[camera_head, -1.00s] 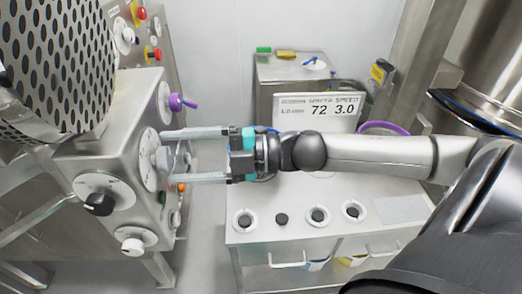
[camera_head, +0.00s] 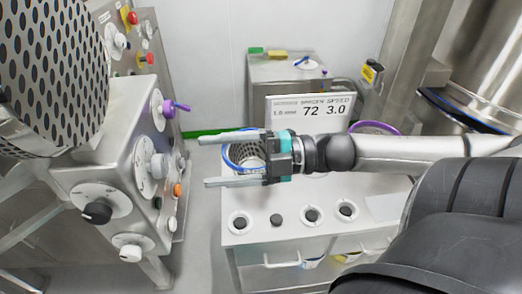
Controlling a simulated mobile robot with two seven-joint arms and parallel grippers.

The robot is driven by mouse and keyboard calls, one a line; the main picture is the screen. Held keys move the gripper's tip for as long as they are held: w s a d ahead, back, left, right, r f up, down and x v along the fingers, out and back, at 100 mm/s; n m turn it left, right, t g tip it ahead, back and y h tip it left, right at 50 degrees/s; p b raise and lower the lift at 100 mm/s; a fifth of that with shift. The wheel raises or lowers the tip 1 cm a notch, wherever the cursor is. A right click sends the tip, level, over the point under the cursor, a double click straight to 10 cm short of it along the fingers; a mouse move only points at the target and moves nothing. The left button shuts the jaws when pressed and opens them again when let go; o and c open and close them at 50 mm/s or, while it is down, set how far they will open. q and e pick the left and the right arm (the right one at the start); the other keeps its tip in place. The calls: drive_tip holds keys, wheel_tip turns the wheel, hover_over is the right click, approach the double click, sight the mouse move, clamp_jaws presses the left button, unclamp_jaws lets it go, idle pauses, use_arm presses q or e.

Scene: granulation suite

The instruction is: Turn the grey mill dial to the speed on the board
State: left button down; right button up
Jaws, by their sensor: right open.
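The grey mill dial (camera_head: 158,166) is on the right-facing side of the steel mill housing (camera_head: 120,160), on a round white scale plate. Its pointer setting is too small to read. The board (camera_head: 312,108) stands at the back and reads 72 and 3.0, with 3.0 under the speed heading. My right gripper (camera_head: 208,160) is open and empty, to the right of the grey dial and apart from it. Its fingers point left toward the housing. My left gripper is not in view.
The housing also carries a black knob (camera_head: 97,213), a white knob (camera_head: 131,252), a purple-handled knob (camera_head: 169,108) and an orange button (camera_head: 177,190). A perforated drum (camera_head: 52,75) sits above it. A white-topped cart (camera_head: 258,235) stands below my right arm. The gap between gripper and housing is clear.

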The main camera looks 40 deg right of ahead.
drive_tip(key=p+v, duration=0.2)
drive_tip(key=v, duration=0.5)
idle(0.6)
